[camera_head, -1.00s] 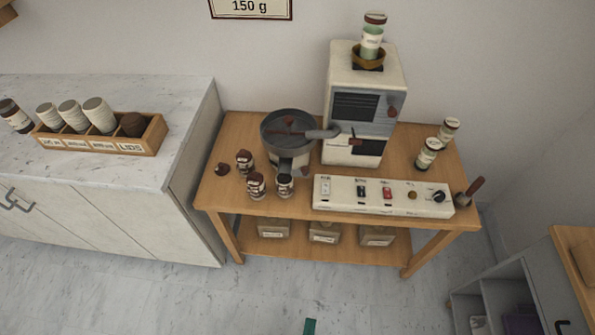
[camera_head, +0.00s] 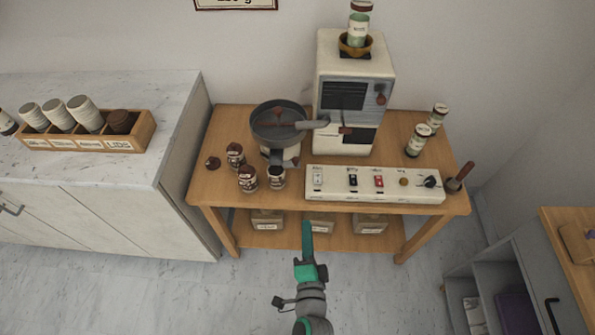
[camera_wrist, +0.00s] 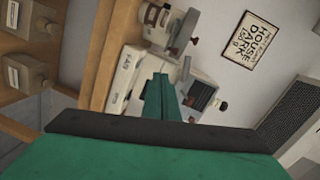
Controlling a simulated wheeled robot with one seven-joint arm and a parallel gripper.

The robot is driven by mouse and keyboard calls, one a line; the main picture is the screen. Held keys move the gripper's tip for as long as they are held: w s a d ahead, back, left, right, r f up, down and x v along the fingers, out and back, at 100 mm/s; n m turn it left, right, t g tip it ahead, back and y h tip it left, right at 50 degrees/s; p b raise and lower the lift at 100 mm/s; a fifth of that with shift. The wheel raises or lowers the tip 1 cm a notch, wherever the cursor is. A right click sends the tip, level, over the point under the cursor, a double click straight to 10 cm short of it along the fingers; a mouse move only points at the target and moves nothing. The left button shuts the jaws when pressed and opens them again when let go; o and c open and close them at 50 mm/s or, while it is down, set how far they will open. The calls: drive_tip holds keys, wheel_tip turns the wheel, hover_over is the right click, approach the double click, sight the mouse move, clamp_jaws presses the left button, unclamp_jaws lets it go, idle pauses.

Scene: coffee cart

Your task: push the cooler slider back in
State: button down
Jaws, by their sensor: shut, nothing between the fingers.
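The round dark cooler pan (camera_head: 279,121) stands on the wooden cart at the left of the roaster, with a stirring arm across it and a spout at its front. The white control panel (camera_head: 375,187) lies along the cart's front edge, with several switches and a knob. I cannot tell which part is the cooler slider; the labels are too small to read. My gripper (camera_head: 307,226) is teal, shut and empty, low in front of the cart and apart from the panel. In the wrist view its fingers (camera_wrist: 160,92) point toward the tilted cart, hiding part of the roaster.
The white roaster (camera_head: 351,95) carries a jar on top. Several small jars (camera_head: 248,179) stand in front of the cooler, and more stand at the cart's right. Crates (camera_head: 370,223) sit on the lower shelf. A marble counter (camera_head: 150,85) is at the left, a grey cabinet (camera_head: 500,285) at the right.

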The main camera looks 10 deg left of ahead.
sight(297, 163)
drive_tip(key=shift+m+y, duration=0.8)
drive_tip(key=shift+m, duration=0.1)
drive_tip(key=w, duration=0.1)
drive_tip(key=w+a+r, duration=0.1)
drive_tip(key=w, duration=0.1)
drive_tip(key=w+r, duration=0.1)
drive_tip(key=shift+w+a+r, duration=0.25)
drive_tip(key=shift+w+a, duration=0.1)
drive_tip(key=shift+a, duration=0.05)
drive_tip(key=x, duration=1.4)
drive_tip(key=shift+d+r, duration=0.1)
drive_tip(key=shift+r, duration=0.15)
drive_tip(key=shift+w, duration=0.1)
